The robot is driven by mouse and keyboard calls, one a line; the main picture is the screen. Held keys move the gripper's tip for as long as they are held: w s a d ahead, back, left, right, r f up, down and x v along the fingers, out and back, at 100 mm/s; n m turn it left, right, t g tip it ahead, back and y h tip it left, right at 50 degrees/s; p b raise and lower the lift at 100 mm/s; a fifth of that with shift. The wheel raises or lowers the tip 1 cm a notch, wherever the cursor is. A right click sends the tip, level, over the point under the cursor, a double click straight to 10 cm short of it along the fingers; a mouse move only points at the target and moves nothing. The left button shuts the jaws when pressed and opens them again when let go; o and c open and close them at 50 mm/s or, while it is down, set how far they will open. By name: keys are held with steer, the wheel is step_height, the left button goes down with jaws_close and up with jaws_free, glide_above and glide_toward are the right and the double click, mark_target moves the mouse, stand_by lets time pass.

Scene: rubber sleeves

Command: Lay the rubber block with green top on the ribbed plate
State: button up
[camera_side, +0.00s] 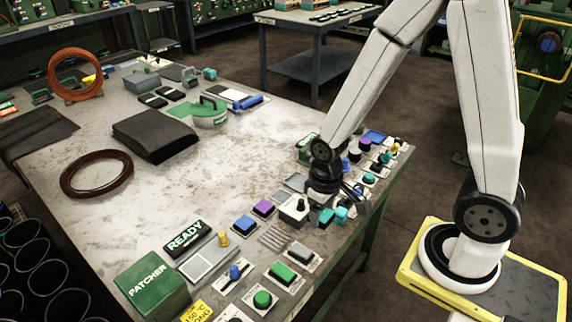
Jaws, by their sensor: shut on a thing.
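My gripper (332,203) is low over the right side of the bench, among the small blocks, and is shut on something. A teal-green block (326,216) shows right at its fingertips and appears to be the thing held, though the dark fingers hide the contact. A second teal piece (342,214) is just to its right. The ribbed plate (275,237), a small grey plate with raised bars, lies bare to the left of and nearer than my gripper.
A white box with a black knob (294,210) stands between my gripper and the ribbed plate. Purple (263,208), blue (245,223) and grey (300,250) blocks surround the plate. More small parts crowd the bench's right end.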

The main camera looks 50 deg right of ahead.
steer(key=shift+s+a, duration=0.9)
steer(key=shift+s, duration=0.1)
steer(key=shift+w, duration=0.1)
steer(key=w+f, duration=0.4)
steer(key=w, duration=0.5)
glide_above(275, 237)
steer(key=s, duration=0.1)
step_height(275, 237, down, 4)
steer(key=shift+s+f, duration=0.1)
steer(key=shift+f, duration=0.15)
steer(key=shift+w+f, duration=0.35)
steer(key=shift+f, duration=0.05)
steer(key=shift+w+f, duration=0.3)
steer(key=shift+f, duration=1.55)
